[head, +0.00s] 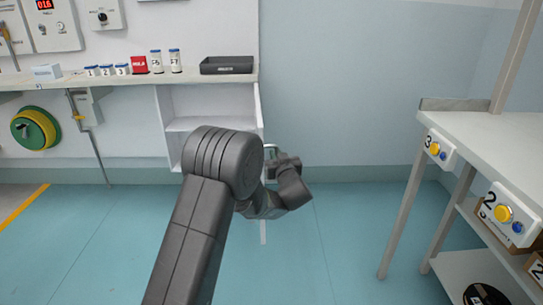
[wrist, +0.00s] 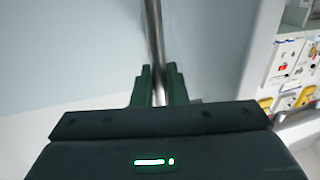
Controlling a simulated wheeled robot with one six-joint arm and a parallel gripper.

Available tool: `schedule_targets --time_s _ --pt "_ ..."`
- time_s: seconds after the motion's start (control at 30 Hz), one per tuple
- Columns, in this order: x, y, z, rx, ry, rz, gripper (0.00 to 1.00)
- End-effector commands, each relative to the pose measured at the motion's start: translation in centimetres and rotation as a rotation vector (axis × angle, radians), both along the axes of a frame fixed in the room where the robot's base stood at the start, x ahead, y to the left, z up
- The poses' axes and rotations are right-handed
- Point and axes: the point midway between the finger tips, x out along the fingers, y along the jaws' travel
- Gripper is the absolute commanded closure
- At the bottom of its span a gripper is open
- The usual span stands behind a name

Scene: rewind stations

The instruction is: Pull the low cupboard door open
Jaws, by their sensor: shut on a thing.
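The low white cupboard (head: 210,110) stands under the counter in the head view, with its inner shelf showing. Its door (head: 263,232) is swung out and seen nearly edge-on, mostly hidden behind my arm. A metal bar handle (head: 270,147) shows just above my gripper (head: 272,163). In the wrist view the handle (wrist: 153,40) runs upright between the dark fingers of my gripper (wrist: 160,88), which is shut on it. The pale door panel (wrist: 80,50) fills the background there. The fingertips are largely hidden in the head view.
The counter (head: 140,78) holds jars, small boxes and a black tray (head: 226,65). A green hose reel (head: 36,130) hangs at left. A white workbench (head: 490,135) with numbered button boxes stands at right. The blue floor between is clear.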

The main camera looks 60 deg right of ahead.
Motion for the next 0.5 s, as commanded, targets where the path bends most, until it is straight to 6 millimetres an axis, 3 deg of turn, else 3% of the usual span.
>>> schedule_targets --time_s 0.4,0.43,0.5 --pt "0.12 -0.13 0.36 -0.007 -0.002 0.007 1.0" --pt "0.12 -0.13 0.37 -0.008 -0.002 0.007 0.86" --pt "0.12 -0.11 0.33 -0.007 -0.002 0.007 0.72"
